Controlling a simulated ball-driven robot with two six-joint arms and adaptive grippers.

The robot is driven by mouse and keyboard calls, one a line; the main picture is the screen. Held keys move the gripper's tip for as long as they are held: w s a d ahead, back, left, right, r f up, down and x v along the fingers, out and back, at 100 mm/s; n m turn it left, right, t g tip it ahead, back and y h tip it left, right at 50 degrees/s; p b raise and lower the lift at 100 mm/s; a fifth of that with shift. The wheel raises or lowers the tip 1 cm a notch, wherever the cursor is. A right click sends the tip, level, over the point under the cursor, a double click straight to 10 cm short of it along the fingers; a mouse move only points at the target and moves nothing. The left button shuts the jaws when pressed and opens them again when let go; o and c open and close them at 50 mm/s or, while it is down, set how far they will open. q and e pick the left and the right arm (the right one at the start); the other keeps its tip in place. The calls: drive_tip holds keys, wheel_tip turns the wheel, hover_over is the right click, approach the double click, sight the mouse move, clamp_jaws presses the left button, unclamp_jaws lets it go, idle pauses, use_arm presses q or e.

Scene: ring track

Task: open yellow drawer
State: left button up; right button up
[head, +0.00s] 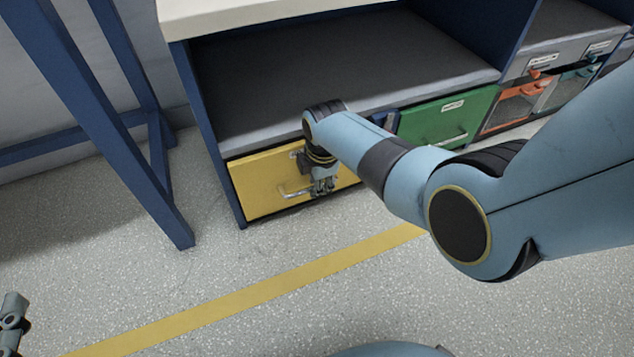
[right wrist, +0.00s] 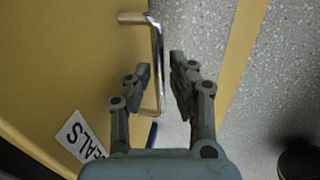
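The yellow drawer (head: 262,180) is at the lower left of the blue-framed bench, and its front looks flush with the frame. Its metal bar handle (head: 293,193) is on the front, partly hidden by my right gripper (head: 322,187). In the right wrist view the yellow front (right wrist: 60,60) fills the left side. There my right gripper (right wrist: 160,66) is open, and the handle bar (right wrist: 158,80) shows between its two fingers, with gaps visible on both sides. My left gripper (head: 12,318) is partly in view at the lower left edge, away from the drawer; its opening is unclear.
A green drawer (head: 425,122) and an orange-framed drawer (head: 515,105) stand to the right. A blue frame leg (head: 165,200) stands left of the drawer. The speckled floor (head: 250,250) in front is clear, with a yellow floor stripe (head: 270,287).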

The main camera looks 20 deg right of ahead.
clamp_jaws()
idle(0.6)
